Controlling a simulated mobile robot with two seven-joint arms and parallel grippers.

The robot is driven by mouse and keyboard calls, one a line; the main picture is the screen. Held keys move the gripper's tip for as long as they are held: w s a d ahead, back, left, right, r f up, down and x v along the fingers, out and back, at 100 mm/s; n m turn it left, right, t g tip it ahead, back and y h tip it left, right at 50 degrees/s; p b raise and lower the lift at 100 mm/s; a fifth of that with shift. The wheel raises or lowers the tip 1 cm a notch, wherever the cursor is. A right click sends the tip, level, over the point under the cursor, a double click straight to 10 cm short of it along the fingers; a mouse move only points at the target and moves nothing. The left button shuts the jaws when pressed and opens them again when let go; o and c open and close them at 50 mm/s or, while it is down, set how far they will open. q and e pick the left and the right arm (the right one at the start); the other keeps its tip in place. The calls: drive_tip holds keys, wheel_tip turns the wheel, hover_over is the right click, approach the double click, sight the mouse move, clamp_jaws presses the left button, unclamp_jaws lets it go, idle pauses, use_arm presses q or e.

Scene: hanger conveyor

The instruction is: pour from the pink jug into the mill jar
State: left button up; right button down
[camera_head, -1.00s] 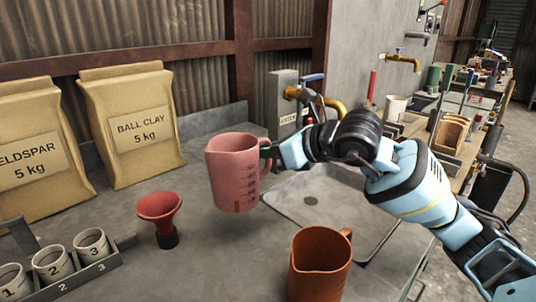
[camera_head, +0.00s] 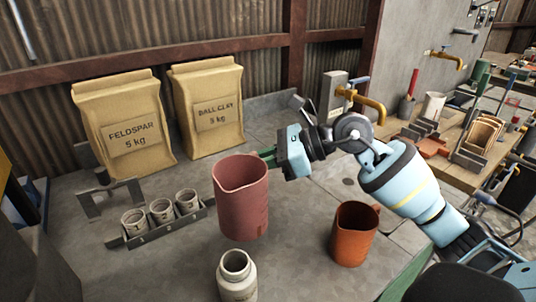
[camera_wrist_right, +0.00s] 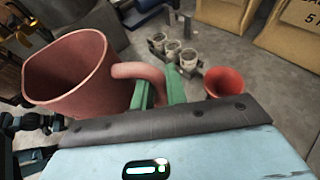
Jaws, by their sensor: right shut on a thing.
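The pink jug (camera_head: 241,198) is upright and appears held above the counter. My right gripper (camera_head: 268,154) is shut on its handle, on the jug's right side. The right wrist view shows the jug (camera_wrist_right: 75,80) at the left, with its handle between the green fingers (camera_wrist_right: 160,90). What is inside the jug cannot be seen. A pale open-topped jar (camera_head: 237,278), which looks like the mill jar, stands at the bottom edge of the head view, just in front of the jug. Its base is cut off. My left gripper is not in view.
An orange jug (camera_head: 354,234) stands on the counter at right. A brass tap (camera_head: 368,102) stands behind my arm.

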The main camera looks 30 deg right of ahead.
drive_tip(key=shift+s+a+r, duration=0.2)
drive_tip(key=shift+a+r, duration=0.3)
drive_tip(key=shift+r, duration=0.1)
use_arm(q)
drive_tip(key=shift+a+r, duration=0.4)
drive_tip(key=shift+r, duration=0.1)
use_arm(e)
drive_tip(key=shift+s+a+n+g, duration=0.1)
drive_tip(key=shift+a+n+g, duration=0.25)
drive_tip(key=shift+n+g, duration=0.05)
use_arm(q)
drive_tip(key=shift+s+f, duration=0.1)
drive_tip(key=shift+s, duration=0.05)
